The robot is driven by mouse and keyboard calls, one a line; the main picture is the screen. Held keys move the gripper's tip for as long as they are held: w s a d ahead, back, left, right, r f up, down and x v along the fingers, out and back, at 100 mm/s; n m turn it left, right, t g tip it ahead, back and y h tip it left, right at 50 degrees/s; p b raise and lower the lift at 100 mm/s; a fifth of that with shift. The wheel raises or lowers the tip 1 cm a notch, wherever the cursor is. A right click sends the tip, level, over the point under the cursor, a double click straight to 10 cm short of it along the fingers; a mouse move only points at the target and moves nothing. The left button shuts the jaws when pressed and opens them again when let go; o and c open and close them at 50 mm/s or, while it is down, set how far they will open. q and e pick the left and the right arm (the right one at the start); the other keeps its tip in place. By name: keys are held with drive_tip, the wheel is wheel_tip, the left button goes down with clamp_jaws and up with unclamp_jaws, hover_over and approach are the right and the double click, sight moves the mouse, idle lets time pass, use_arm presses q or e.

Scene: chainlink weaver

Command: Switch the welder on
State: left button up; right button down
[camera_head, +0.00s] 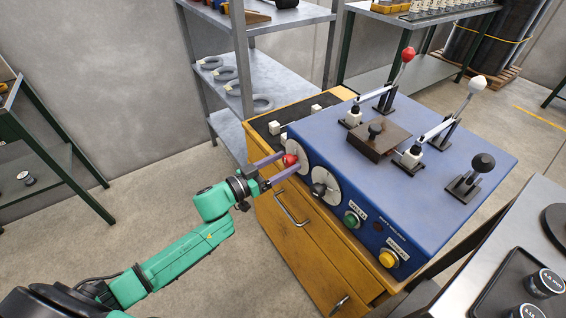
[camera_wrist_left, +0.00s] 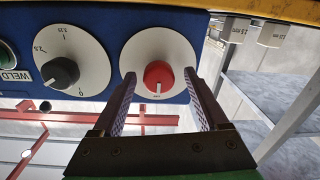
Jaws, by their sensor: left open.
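The blue welder (camera_head: 335,142) stands on a wooden cabinet. Its front face has a red knob (camera_head: 290,160) on a white dial at the left end, with a black knob (camera_head: 319,189) on a second dial beside it. In the left wrist view the red knob (camera_wrist_left: 159,77) has a white pointer line facing down in the picture. My left gripper (camera_head: 288,163) is open, its two fingers at either side of the red knob. In the wrist view the fingertips (camera_wrist_left: 158,82) flank the knob with small gaps. My right gripper is not in view.
A green button (camera_head: 351,220) and a yellow button (camera_head: 388,258) are further right on the welder's face. Levers with red (camera_head: 408,54), white (camera_head: 477,83) and black (camera_head: 483,162) balls rise from its top. A metal shelf (camera_head: 280,65) stands behind; a bench edge is at lower right.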

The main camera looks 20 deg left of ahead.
use_arm(q)
drive_tip(key=shift+s+d+r, duration=0.1)
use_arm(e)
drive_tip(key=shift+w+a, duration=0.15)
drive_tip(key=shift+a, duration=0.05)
use_arm(q)
clamp_jaws()
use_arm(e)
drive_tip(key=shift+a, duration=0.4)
